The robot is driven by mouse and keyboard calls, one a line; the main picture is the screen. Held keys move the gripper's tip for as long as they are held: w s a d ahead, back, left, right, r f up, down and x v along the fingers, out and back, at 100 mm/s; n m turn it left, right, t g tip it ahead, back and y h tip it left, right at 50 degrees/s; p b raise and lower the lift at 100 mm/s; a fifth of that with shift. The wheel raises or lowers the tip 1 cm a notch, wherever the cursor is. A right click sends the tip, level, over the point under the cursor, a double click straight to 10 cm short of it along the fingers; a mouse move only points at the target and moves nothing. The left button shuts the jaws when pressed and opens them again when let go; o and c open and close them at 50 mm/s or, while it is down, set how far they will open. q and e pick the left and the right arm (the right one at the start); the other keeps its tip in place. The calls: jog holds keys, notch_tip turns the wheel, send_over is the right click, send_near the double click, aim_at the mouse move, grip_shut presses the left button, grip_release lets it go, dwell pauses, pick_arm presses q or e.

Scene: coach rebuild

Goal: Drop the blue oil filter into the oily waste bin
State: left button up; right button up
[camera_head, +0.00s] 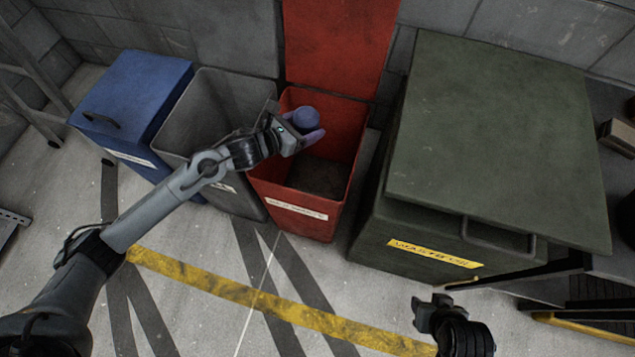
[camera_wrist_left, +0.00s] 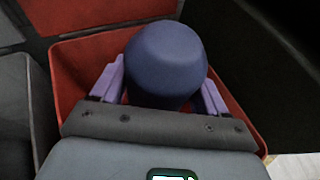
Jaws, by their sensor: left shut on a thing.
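The blue oil filter (camera_head: 306,118) is in my left gripper (camera_head: 301,132), which is shut on it. In the left wrist view the filter (camera_wrist_left: 165,62) sits between the two purple fingers of the left gripper (camera_wrist_left: 160,85). The oily waste bin is the red bin (camera_head: 302,222) with its red lid (camera_head: 338,45) raised; its label is too small to read surely. The filter is over the bin's open mouth, and the bin's inside looks empty. My right gripper (camera_head: 432,310) is low in the head view, away from the bins; its fingers are unclear.
An open grey bin (camera_head: 222,100) stands left of the red bin, under my left arm. A closed blue bin (camera_head: 135,90) is farther left. A large green lidded waste oil container (camera_head: 495,130) stands right. Open floor with a yellow line (camera_head: 250,295) lies in front.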

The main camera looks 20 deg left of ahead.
pick_arm(q)
jog(key=shift+w+f+b, duration=0.1)
jog(key=shift+f+b, duration=0.85)
jog(key=shift+f, duration=0.4)
notch_tip(320, 180, down, 5)
jog(key=b, duration=0.3)
jog(key=shift+r, duration=0.1)
pick_arm(e)
notch_tip(320, 180, down, 6)
jog(key=shift+r, duration=0.1)
pick_arm(q)
jog(key=o, duration=1.3)
jog(key=shift+a, duration=0.1)
jog(key=shift+p+v, duration=2.25)
jog(key=shift+v, duration=3.15)
pick_arm(e)
jog(key=shift+r, duration=2.35)
